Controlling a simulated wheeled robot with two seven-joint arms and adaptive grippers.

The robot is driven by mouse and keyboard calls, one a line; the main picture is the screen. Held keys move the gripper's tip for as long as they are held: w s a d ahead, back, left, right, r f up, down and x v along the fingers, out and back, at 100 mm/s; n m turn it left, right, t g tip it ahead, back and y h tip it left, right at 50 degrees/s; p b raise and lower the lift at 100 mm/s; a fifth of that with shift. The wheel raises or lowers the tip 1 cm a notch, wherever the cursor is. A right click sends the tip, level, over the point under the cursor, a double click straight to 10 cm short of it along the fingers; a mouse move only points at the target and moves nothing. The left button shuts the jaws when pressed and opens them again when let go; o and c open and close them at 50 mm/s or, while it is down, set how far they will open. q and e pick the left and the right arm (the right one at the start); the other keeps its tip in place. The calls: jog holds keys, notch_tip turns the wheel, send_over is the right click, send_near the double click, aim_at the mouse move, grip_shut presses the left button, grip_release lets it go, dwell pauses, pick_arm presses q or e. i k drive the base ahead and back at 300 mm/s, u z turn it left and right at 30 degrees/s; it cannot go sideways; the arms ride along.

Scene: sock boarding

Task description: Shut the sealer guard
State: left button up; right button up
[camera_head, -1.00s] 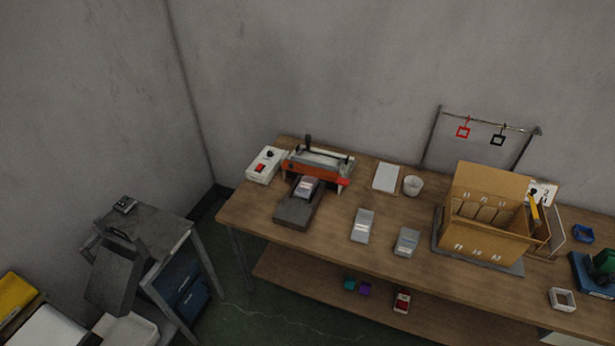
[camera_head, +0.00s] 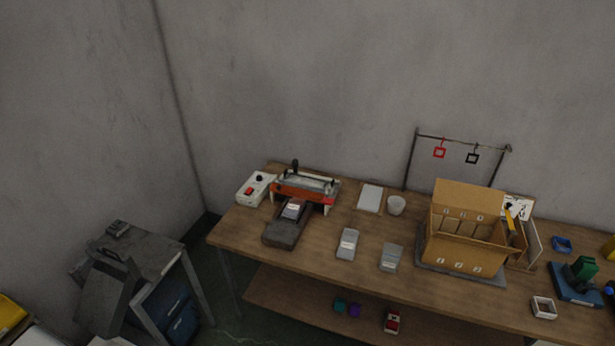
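The sealer (camera_head: 304,187) stands at the back left of the wooden workbench. It has an orange-red front bar, a pale upper part and a dark upright handle (camera_head: 295,167). I cannot tell for sure whether its guard is up or down at this size. A dark grey platform (camera_head: 282,233) reaches forward from it, with a small grey packet (camera_head: 292,210) at the sealer's mouth. A white control box (camera_head: 254,189) with a red switch sits to its left. Neither of my grippers is in view.
An open cardboard box (camera_head: 462,254) stands on a grey mat at the right. A grey side table (camera_head: 150,253) stands left. Bare bench lies left of the platform.

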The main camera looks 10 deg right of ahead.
aim_at(293, 191)
jog(key=z, duration=0.1)
jog(key=i, duration=1.55)
jog(key=u, duration=0.7)
